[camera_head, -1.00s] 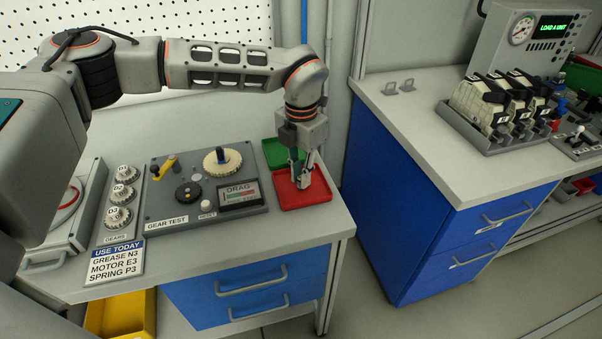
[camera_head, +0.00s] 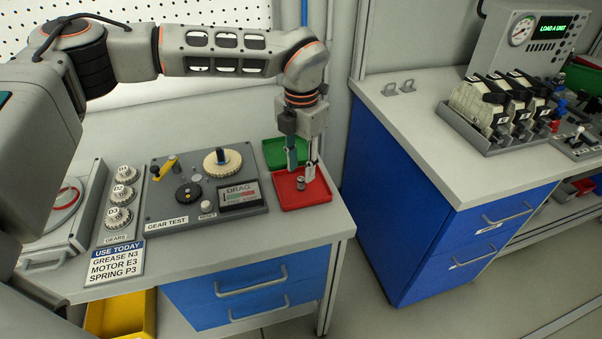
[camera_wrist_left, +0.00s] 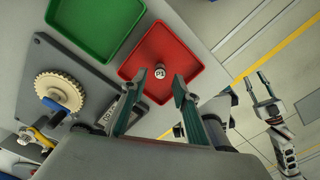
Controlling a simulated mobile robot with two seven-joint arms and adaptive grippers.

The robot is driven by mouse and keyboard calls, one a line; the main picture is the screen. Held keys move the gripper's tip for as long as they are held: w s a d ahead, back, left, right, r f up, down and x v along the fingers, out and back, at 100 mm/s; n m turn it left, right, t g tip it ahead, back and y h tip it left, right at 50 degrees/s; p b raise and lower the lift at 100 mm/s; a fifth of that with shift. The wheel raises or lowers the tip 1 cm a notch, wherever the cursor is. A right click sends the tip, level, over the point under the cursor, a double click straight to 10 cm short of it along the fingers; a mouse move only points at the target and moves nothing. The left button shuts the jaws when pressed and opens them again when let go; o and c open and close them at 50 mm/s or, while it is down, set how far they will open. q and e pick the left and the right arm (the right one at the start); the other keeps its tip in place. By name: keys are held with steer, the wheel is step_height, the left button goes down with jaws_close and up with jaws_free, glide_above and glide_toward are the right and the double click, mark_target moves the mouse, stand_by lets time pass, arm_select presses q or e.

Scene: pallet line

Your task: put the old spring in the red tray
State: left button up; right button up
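The small grey spring (camera_head: 300,184) stands in the red tray (camera_head: 318,196) at the right end of the bench. In the left wrist view the spring (camera_wrist_left: 159,71) shows a P1 label, with red tray floor (camera_wrist_left: 185,60) around it. My left gripper (camera_head: 301,168) is open and empty just above the spring. Its two fingers (camera_wrist_left: 160,98) are spread apart in the wrist view, with the spring beyond their tips and clear of them. My right gripper (camera_wrist_left: 257,82) shows at the right of the wrist view, away from the bench, with its fingers apart and nothing between them.
A green tray (camera_head: 285,152) lies behind the red one. The gear test board (camera_head: 165,205) is to the left, with a row of gears (camera_head: 120,195) beside it. A sign (camera_head: 115,262) reads SPRING P3. A floor gap separates the second blue bench (camera_head: 440,240).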

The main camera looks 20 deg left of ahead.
mark_target(301, 179)
arm_select(q)
step_height(301, 179, up, 9)
stand_by(0.3)
stand_by(0.4)
